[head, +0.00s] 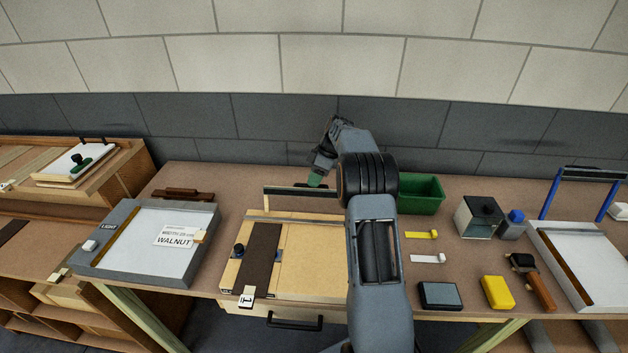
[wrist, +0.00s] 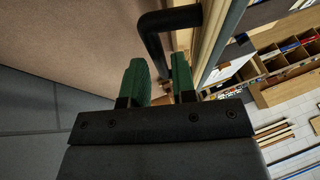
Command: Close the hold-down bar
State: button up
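The hold-down bar (head: 300,191) is a long dark bar with a light edge, raised above the back edge of the wooden veneer board (head: 310,262). A thin post holds it up at its left end. My gripper (head: 318,180) is at the bar's right part, its green fingertip showing just above it. In the wrist view my gripper (wrist: 160,82) has two green fingers apart with a gap between them. A black bent handle (wrist: 152,45) lies just beyond this gap; I cannot tell if it touches the fingers. My arm hides the board's right side.
A dark veneer strip (head: 259,256) lies on the board, with a tag marked 1. A green bin (head: 420,195), a yellow block (head: 497,292) and a blue-handled press frame (head: 592,175) stand right. The wall is close behind.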

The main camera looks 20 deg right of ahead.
jog(key=shift+a+f, duration=0.15)
jog(key=shift+f, duration=0.15)
grip_shut()
dwell(0.4)
